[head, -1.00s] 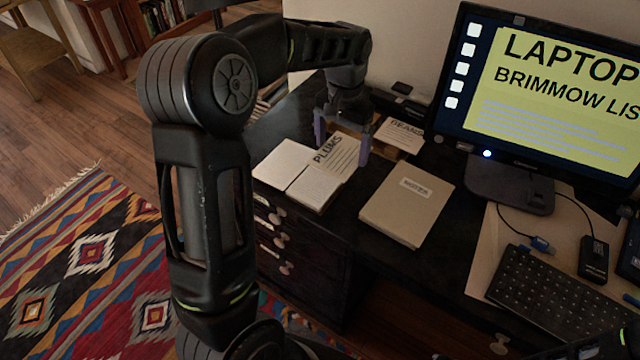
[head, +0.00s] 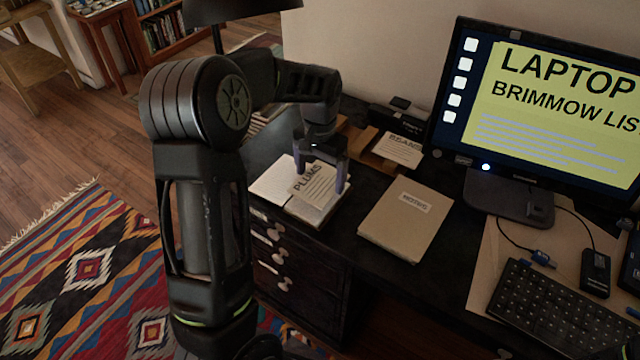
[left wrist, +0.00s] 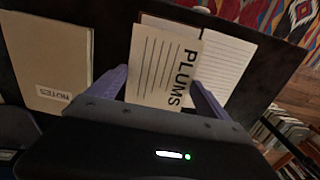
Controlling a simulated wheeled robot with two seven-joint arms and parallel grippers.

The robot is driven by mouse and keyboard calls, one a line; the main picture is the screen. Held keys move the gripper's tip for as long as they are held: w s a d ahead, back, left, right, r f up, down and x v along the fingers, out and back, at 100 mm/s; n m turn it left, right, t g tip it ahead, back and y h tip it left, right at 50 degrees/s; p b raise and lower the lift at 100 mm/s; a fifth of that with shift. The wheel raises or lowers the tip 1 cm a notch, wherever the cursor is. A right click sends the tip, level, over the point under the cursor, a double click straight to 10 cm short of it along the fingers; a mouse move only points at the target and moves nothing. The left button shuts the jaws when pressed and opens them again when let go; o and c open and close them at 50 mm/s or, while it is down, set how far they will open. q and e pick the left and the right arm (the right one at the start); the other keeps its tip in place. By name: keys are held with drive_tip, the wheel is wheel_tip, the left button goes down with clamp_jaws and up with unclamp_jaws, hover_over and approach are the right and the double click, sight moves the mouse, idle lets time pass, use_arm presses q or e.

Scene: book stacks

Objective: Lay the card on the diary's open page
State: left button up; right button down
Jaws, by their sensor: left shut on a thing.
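A cream card marked PLUMS (head: 313,182) is held by my left gripper (head: 322,172). The gripper's purple fingers stand at either side of the card, shut on it. In the left wrist view the card (left wrist: 164,62) covers part of the open diary (left wrist: 231,62). The diary (head: 272,184) lies open at the desk's left end, and the card is over its right-hand page. I cannot tell whether the card touches the page.
A card marked BEANS (head: 404,149) lies on a wooden tray behind. A tan NOTES book (head: 405,222) lies right of the diary. The monitor (head: 550,110) and keyboard (head: 548,303) fill the right side. Dark desk is bare between diary and NOTES book.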

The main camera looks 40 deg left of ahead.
sight(320, 182)
use_arm(q)
drive_tip(key=shift+f, duration=1.85)
drive_tip(key=shift+f, duration=0.1)
drive_tip(key=o, duration=1.1)
drive_tip(key=shift+c, duration=0.2)
wheel_tip(320, 182, up, 12)
